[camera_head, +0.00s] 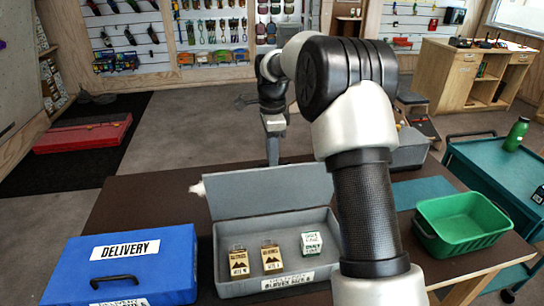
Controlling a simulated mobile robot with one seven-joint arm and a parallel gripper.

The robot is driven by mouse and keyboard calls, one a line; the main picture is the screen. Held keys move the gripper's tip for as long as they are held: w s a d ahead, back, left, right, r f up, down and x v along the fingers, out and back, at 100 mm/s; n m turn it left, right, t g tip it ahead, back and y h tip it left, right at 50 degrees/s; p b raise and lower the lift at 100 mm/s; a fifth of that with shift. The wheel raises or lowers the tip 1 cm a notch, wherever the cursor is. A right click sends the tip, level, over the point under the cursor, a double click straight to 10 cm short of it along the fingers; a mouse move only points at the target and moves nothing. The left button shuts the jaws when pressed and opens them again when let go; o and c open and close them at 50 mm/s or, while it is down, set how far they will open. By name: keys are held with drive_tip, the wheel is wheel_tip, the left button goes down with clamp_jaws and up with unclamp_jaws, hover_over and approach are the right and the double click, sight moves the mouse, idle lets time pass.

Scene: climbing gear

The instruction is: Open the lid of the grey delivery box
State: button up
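The grey delivery box (325,257) stands on the dark table with its lid (268,192) raised up at the back, so its inside shows. Inside lie two tagged items (238,263) and (271,256) and a small white-and-green box (311,243). The front label is partly readable. My gripper (272,155) is behind the raised lid, pointing down, its tips close to the lid's top edge. I cannot tell whether it touches the lid or whether its fingers are open. My arm covers the box's right end.
A blue box (150,258) marked DELIVERY, lid closed, stands left of the grey box. A green tray (462,222) is on the right. A grey container (408,150) sits behind my arm. A teal cart (490,165) with a green bottle (516,134) stands far right.

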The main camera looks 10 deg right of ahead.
clamp_jaws()
drive_tip(key=shift+w+r+p, duration=0.2)
drive_tip(key=shift+w+p, duration=0.1)
drive_tip(key=shift+p, duration=0.2)
drive_tip(key=w+f+p, duration=0.2)
drive_tip(key=w+p, duration=0.3)
drive_tip(key=w, duration=0.4)
drive_tip(key=shift+w+f, duration=0.2)
drive_tip(key=shift+f, duration=0.1)
